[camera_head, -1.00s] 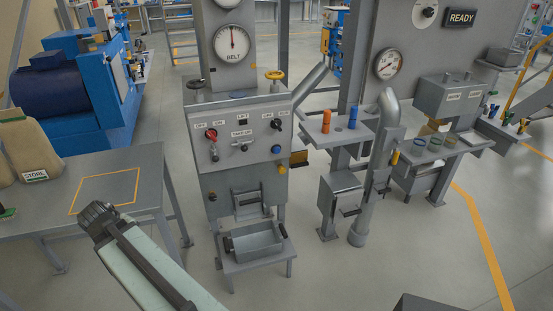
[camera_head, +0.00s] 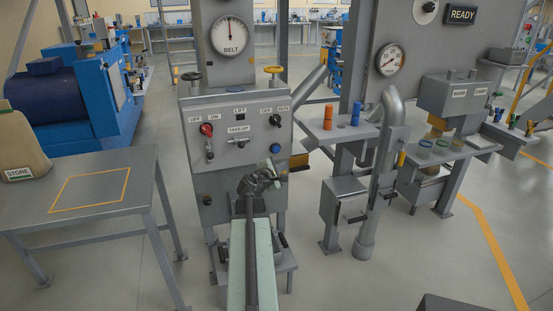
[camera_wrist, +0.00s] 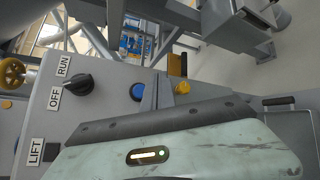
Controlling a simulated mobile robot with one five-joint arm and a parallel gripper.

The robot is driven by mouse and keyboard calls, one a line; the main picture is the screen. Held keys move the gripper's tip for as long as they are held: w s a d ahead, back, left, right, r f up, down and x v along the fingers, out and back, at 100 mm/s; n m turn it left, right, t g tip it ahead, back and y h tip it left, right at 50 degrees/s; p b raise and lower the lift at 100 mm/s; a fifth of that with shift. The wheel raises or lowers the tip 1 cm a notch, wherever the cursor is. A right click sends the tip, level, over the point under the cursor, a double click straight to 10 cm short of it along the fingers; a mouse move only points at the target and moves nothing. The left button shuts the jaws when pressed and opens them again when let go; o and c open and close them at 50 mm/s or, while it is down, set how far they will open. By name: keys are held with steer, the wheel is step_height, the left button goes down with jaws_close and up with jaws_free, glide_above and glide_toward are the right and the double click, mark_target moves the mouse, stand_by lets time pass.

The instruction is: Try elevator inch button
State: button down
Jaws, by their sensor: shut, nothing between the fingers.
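The grey machine panel (camera_head: 222,160) stands ahead with labels for ON, OFF, LIFT, TAKE-UP and RUN. A round blue button (camera_head: 275,148) sits at its lower right; it also shows in the wrist view (camera_wrist: 137,91). I can read no inch label on it. My gripper (camera_head: 270,172) is shut and empty, in front of the panel just below the blue button. Whether it touches the panel cannot be told.
A black OFF/RUN knob (camera_wrist: 77,82) is close to the blue button. A red knob (camera_head: 206,129) and levers are further left. A table (camera_head: 140,175) stands left. A shelf with orange and blue pegs (camera_head: 328,117) and a bent pipe (camera_head: 385,150) stand right.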

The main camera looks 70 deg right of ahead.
mark_target(280, 151)
steer(key=shift+s+d, duration=0.3)
steer(key=shift+s, duration=0.25)
steer(key=shift+w+d, duration=0.1)
steer(key=shift+w+d, duration=1.4)
steer(key=shift+d, duration=0.25)
steer(key=shift+w+d, duration=1.35)
steer(key=shift+d, duration=0.3)
steer(key=shift+d, duration=0.1)
steer(key=shift+w+d, duration=0.25)
steer(key=shift+w+d, duration=0.35)
steer(key=shift+d, duration=0.05)
stand_by(0.6)
steer(key=shift+s+a, duration=0.6)
steer(key=shift+a, duration=0.15)
